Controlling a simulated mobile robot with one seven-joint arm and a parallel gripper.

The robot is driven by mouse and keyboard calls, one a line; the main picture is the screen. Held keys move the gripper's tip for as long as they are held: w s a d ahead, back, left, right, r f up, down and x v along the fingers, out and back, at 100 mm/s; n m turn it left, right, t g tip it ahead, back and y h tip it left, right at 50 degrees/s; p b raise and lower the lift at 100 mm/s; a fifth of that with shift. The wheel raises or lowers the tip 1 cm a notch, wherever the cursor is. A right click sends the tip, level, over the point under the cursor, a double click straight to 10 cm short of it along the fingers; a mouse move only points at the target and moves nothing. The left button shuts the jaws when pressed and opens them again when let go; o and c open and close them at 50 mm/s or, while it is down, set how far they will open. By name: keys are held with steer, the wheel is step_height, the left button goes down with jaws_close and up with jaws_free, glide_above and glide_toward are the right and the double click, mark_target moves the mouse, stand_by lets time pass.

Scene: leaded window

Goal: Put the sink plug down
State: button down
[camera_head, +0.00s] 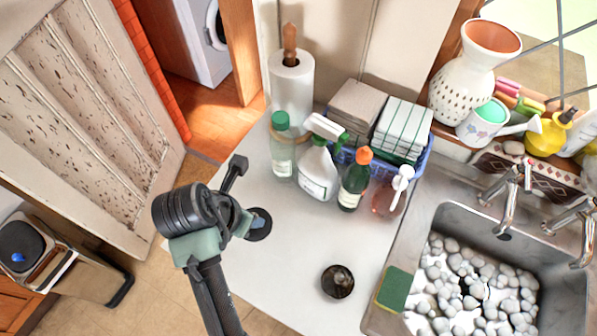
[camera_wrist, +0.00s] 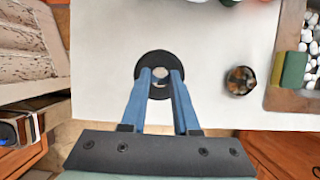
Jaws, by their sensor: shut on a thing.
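The sink plug (camera_wrist: 158,58) is a black disc with a pale metallic middle. In the wrist view it sits between the tips of the two blue fingers of my gripper (camera_wrist: 158,76), which are shut on its raised middle part. In the head view the plug (camera_head: 262,232) shows as a dark disc at the left part of the white worktop (camera_head: 285,285), partly hidden by my gripper (camera_head: 250,222). The plug is over the worktop and close to it; I cannot tell whether it touches.
A small dark round dish (camera_head: 337,281) stands right of the plug. Behind are a green-capped bottle (camera_head: 282,150), a spray bottle (camera_head: 318,170) and a paper roll (camera_head: 291,90). A sponge (camera_head: 394,290) lies at the rim of the pebble-filled sink (camera_head: 440,215). Worktop between plug and dish is clear.

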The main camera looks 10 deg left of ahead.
steer(key=shift+s+f, duration=0.15)
steer(key=shift+f, duration=0.1)
step_height(320, 180, down, 9)
steer(key=shift+f+p, duration=0.2)
steer(key=shift+p, duration=0.25)
steer(key=shift+f, duration=0.1)
steer(key=c, duration=0.7)
jaws_free()
steer(key=shift+o, duration=0.2)
